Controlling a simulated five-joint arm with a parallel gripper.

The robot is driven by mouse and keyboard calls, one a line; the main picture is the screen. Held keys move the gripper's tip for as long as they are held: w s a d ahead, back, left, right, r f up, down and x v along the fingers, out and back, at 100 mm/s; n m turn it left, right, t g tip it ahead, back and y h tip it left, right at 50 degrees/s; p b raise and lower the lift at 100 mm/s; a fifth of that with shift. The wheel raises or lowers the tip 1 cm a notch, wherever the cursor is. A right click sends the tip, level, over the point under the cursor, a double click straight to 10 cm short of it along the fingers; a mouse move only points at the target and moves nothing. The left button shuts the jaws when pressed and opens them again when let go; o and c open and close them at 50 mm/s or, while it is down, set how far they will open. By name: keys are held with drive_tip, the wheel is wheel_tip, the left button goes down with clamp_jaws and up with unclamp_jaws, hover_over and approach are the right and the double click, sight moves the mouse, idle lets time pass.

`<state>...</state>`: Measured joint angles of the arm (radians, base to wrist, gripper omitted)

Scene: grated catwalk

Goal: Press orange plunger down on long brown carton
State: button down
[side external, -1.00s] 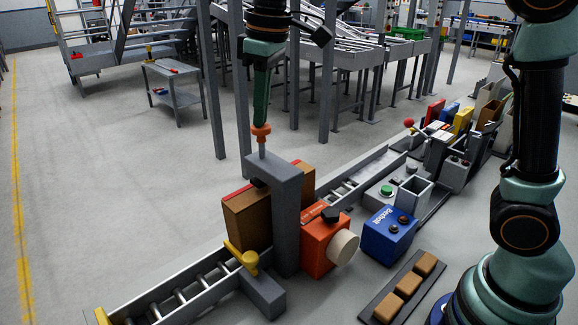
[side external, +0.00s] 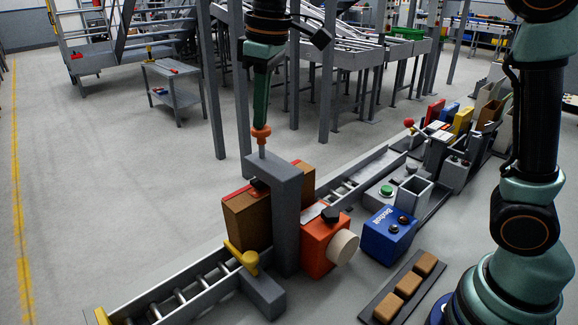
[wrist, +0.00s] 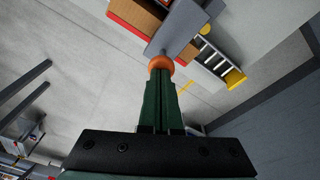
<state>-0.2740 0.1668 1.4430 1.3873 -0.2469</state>
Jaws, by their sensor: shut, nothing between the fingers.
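The orange plunger knob (side external: 261,132) sits on a thin rod above a grey post frame (side external: 285,215). My gripper (side external: 261,122) is shut and empty, pointing down with its fingertips at the top of the knob; they appear to touch it. In the wrist view the knob (wrist: 160,63) shows right at the tips of my gripper (wrist: 161,72). The long brown carton (side external: 247,217) with a red strip on top stands on the conveyor, passing behind the grey post. Its middle and the plunger's lower end are hidden by the frame.
An orange unit (side external: 322,246) with a cream roll (side external: 342,247) stands right of the post. A yellow lever (side external: 242,258) is in front. A blue box (side external: 389,233) and a tray of brown blocks (side external: 376,310) lie further right.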

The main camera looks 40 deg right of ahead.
wheel_tip(320, 180, up, 9)
drive_tip(key=shift+f, duration=0.2)
idle(0.7)
drive_tip(key=shift+s+d, duration=0.1)
drive_tip(key=s+d+f+m+t, duration=0.4)
drive_tip(key=s+d+f+m, duration=0.2)
drive_tip(key=s+d+f, duration=0.5)
wheel_tip(320, 180, down, 4)
drive_tip(key=s, duration=0.2)
drive_tip(key=shift+s+d, duration=0.35)
